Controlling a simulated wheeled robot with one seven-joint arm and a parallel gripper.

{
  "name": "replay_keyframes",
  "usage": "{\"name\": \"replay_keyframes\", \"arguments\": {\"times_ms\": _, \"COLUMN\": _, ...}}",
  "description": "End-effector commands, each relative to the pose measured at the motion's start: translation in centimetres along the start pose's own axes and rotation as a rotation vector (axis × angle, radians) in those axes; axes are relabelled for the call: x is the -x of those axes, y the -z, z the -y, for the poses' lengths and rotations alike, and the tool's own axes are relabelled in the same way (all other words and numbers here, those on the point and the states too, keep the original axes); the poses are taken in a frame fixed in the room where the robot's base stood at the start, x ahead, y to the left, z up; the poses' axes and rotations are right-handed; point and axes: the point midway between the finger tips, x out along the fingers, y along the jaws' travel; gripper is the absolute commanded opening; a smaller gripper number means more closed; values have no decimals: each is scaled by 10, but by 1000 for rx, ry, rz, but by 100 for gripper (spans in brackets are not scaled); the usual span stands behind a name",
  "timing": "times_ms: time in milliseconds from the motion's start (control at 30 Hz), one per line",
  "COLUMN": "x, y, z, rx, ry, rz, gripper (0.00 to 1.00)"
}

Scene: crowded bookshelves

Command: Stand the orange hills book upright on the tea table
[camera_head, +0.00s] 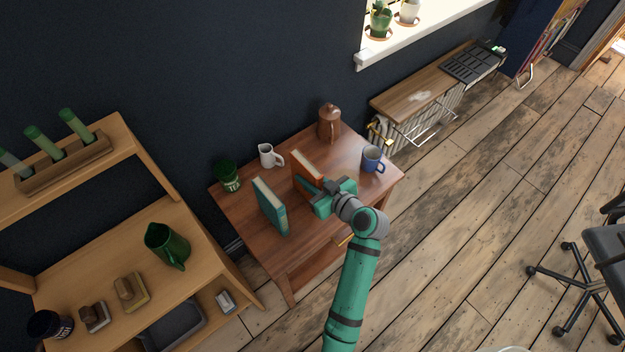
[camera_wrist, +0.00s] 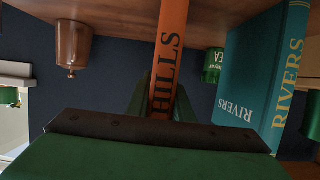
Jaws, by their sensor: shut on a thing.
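The orange hills book (camera_head: 306,167) stands upright on the tea table (camera_head: 330,222), or just above it; I cannot tell if it touches. In the wrist view its orange spine (camera_wrist: 168,62) shows the word HILLS, and the view is upside down. My gripper (camera_head: 324,192) is shut on the book by its near side, and the fingers hide part of the spine. A teal rivers book (camera_head: 271,206) stands upright to the left of it, with a gap between them; it also shows in the wrist view (camera_wrist: 262,70).
On the table stand a green tin (camera_head: 228,177), a white jug (camera_head: 268,156), a brown pot (camera_head: 329,122) and a blue mug (camera_head: 372,158). A wooden shelf (camera_head: 90,243) with a green pitcher (camera_head: 165,246) stands at the left. The table's front right is mostly clear.

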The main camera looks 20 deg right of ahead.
Motion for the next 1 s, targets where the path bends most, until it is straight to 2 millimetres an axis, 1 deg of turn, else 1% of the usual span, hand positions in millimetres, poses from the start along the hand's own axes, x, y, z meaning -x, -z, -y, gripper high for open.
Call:
{"name": "replay_keyframes", "arguments": {"times_ms": 200, "x": -2, "y": -2, "z": 2, "rx": 3, "ry": 3, "rz": -3, "gripper": 0}}
{"name": "replay_keyframes", "arguments": {"times_ms": 600, "x": 0, "y": -4, "z": -2, "rx": 0, "ry": -3, "rz": -2, "gripper": 0}}
{"name": "replay_keyframes", "arguments": {"times_ms": 1000, "x": -2, "y": -7, "z": -2, "rx": 0, "ry": -3, "rz": -2, "gripper": 0}}
